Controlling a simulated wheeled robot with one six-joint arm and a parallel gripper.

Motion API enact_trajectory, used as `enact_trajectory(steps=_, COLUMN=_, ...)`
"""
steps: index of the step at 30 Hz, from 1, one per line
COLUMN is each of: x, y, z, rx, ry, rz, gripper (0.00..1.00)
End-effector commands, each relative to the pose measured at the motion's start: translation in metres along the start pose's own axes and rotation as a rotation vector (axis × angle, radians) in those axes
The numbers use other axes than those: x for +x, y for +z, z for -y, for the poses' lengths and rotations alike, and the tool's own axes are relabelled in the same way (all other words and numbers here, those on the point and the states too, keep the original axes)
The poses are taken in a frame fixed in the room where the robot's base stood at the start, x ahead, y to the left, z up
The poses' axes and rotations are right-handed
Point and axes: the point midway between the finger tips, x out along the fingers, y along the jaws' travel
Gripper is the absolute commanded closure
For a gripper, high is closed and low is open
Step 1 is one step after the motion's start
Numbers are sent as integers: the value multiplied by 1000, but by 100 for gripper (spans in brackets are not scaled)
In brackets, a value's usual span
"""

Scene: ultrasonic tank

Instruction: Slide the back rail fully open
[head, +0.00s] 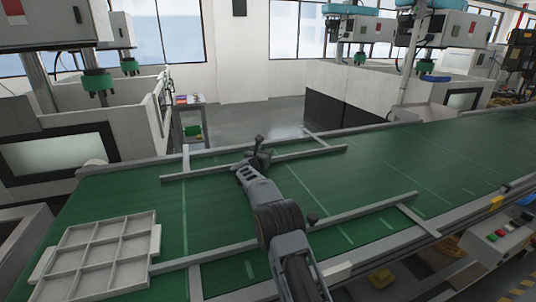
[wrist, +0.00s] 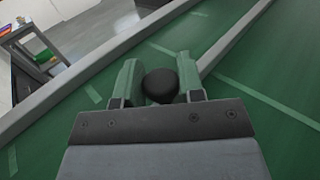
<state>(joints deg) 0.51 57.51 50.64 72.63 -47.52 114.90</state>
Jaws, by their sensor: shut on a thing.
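The back rail (head: 312,153) is a long grey bar lying across the green belt near its far side. It also shows in the wrist view (wrist: 232,38), running up to the right from my gripper. My gripper (head: 258,152) is at the rail's middle. In the wrist view its two green fingers are closed around a round black knob (wrist: 160,85), one on each side. How the knob joins the rail is hidden by the gripper.
A front rail (head: 370,206) with its own black knob (head: 313,218) lies nearer, below my arm. A grey compartment tray (head: 103,253) sits at the belt's left. The green belt (head: 470,150) is clear to the right. Machines stand behind the belt.

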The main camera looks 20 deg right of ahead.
Motion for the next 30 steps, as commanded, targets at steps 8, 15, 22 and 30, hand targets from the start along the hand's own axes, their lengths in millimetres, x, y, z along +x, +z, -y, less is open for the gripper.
enact_trajectory(steps=8, x=11, y=2, z=-11, rx=1, ry=2, rz=3, gripper=100)
enact_trajectory(steps=15, x=12, y=3, z=-12, rx=2, ry=5, rz=6, gripper=100)
enact_trajectory(steps=22, x=11, y=3, z=-13, rx=3, ry=6, rz=5, gripper=51)
enact_trajectory(steps=30, x=12, y=1, z=-12, rx=1, ry=2, rz=3, gripper=42)
